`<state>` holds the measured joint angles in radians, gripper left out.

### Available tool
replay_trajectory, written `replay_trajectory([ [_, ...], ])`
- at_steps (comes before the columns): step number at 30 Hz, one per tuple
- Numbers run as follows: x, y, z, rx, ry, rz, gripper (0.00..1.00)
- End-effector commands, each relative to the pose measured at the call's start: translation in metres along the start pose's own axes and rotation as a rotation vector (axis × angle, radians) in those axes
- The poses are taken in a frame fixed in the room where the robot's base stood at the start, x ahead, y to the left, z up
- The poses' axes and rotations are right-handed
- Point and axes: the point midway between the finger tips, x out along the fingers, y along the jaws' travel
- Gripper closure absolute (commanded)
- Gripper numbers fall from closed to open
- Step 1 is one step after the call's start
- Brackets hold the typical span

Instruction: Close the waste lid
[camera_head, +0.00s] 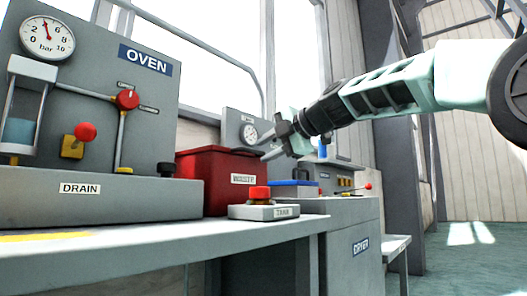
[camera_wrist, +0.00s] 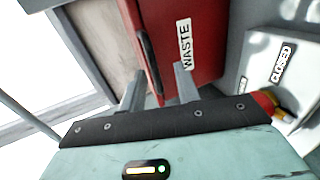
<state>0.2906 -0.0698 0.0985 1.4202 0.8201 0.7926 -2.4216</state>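The red waste bin (camera_head: 205,185) stands on the bench in the head view, with a white WASTE label on its front. Its red front also shows in the wrist view (camera_wrist: 205,35). The lid (camera_wrist: 133,25) is a red strip with a dark handle (camera_wrist: 148,58) in the wrist view. It looks low on the bin, but I cannot tell whether it is fully down. My gripper (camera_head: 269,142) is at the bin's upper right in the head view. Its two fingers (camera_wrist: 159,88) are apart and empty, near the handle; I see no clear contact.
A red-knobbed TANK block (camera_head: 265,212) sits on the bench right of the bin. A blue-topped box (camera_head: 294,188) is behind it, above the DRYER cabinet (camera_head: 355,225). The OVEN panel (camera_head: 100,100) stands left. A gauge panel (camera_head: 240,120) is behind the bin.

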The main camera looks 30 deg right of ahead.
Motion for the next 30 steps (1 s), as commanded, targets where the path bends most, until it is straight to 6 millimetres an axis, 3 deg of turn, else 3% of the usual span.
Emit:
replay_trajectory([
  [15,-0.119,0.002,-0.001,0.0,0.0,0.001,0.68],
  [22,-0.148,-0.003,0.001,0.0,0.0,0.0,0.68],
  [30,-0.156,-0.002,0.0,0.002,0.002,-0.002,0.68],
])
